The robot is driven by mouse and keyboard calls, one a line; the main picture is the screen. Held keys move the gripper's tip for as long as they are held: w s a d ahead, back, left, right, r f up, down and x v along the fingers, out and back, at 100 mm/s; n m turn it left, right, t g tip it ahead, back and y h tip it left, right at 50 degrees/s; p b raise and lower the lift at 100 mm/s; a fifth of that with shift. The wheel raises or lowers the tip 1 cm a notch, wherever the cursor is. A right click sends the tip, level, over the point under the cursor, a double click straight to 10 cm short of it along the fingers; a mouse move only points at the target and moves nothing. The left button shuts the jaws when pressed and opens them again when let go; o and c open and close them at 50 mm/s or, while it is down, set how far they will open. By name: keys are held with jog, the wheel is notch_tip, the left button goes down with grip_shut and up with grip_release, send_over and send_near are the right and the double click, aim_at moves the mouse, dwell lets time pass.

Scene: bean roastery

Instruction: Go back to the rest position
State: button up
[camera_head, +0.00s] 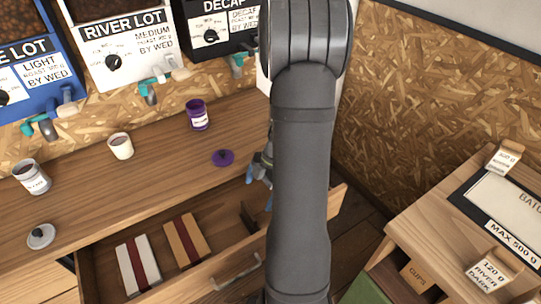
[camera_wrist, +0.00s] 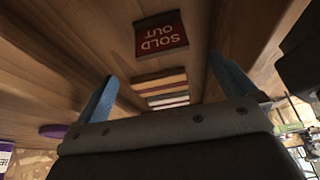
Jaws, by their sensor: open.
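In the head view my arm stands upright across the middle and hides much of what is behind it. My gripper shows only in part at the arm's left edge, near the counter's right end. In the wrist view my gripper (camera_wrist: 163,67) has its two blue fingers spread wide, with nothing held between them. Beyond the fingers a red "SOLD OUT" card (camera_wrist: 162,36) appears upside down on a wooden surface. Several flat banded pieces lie below it in that picture, apart from the fingers.
The drawer (camera_head: 85,277) is open, holding a white box (camera_head: 127,270) and a brown box (camera_head: 174,246). On the counter stand a purple canister (camera_head: 197,122), cream cup (camera_head: 120,147), white canister (camera_head: 33,180), purple lid (camera_head: 223,158) and pale lid (camera_head: 41,236). A side table (camera_head: 421,230) stands right.

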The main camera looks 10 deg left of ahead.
aim_at(249, 214)
jog(key=x, duration=1.1)
jog(key=shift+a+f, duration=0.1)
jog(key=shift+f, duration=0.1)
jog(key=shift+s+r, duration=0.1)
jog(key=shift+r, duration=0.3)
jog(key=shift+f, duration=0.1)
jog(key=shift+f, duration=0.35)
jog(key=v, duration=1.2)
jog(key=x, duration=1.2)
jog(key=shift+f, duration=0.2)
notch_tip(249, 214, up, 32)
jog(key=w+d+m+t+y, duration=0.1)
jog(key=w+d+m, duration=0.4)
jog(key=w+d, duration=0.2)
jog(key=shift+w+d+t, duration=0.3)
jog(key=shift+w+d, duration=0.05)
jog(key=shift+d, duration=0.2)
